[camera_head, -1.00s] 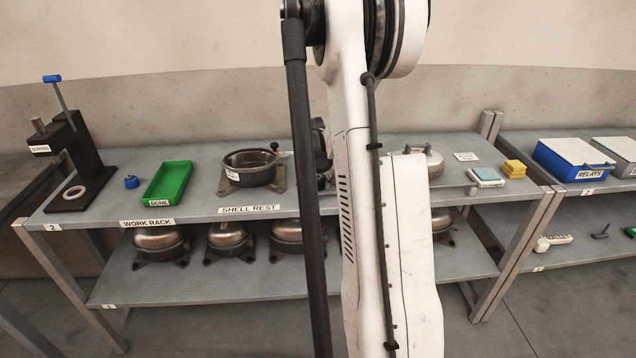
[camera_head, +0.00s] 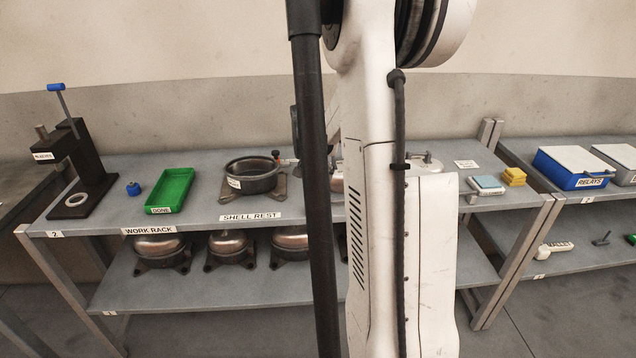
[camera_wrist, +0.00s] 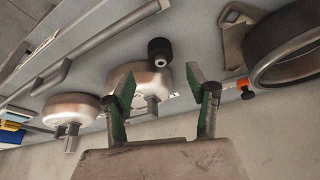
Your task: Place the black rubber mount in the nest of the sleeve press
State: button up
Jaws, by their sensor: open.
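The black rubber mount (camera_wrist: 160,48) is a small dark cylinder with a pale metal centre, on the grey surface beside a metal dome in the wrist view. My gripper (camera_wrist: 161,79) is open, with green-lined fingers apart and nothing between them. The mount shows beyond the gap between the fingertips, apart from them. In the head view the dark sleeve press (camera_head: 88,168) stands at the far left of the bench, its blue-tipped lever up. A pale ring marks its nest (camera_head: 76,199), which looks empty. My arm hides the gripper and the mount in the head view.
A green tray (camera_head: 170,188), a small blue piece (camera_head: 133,188) and an open dark shell (camera_head: 250,180) lie between press and arm. Metal domes (camera_wrist: 70,108) and a dark shell ring (camera_wrist: 290,50) flank the gripper. Compressors (camera_head: 230,247) fill the lower shelf.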

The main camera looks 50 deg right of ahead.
jog(key=s+a+r+n+t, duration=0.15)
jog(key=a+r, duration=0.25)
jog(key=a, duration=0.5)
jog(key=a+r+n+y, duration=0.15)
jog(key=a+r, duration=0.25)
jog(key=a, duration=0.4)
jog(key=s+a+r+n+t, duration=0.1)
jog(key=a+r+n, duration=0.25)
jog(key=a, duration=0.55)
jog(key=s+a+n+t+y, duration=0.1)
jog(key=s+a+n, duration=0.2)
jog(key=s+a, duration=0.3)
jog(key=s+a+n+t+y, duration=0.1)
jog(key=s+a+n, duration=0.2)
jog(key=s+a, duration=0.4)
jog(key=a, duration=0.6)
jog(key=shift+o, duration=0.5)
jog(key=shift+s+a+f+t+y, duration=0.15)
jog(key=shift+a+t+y, duration=0.1)
jog(key=shift+t, duration=0.1)
jog(key=shift+d, duration=0.1)
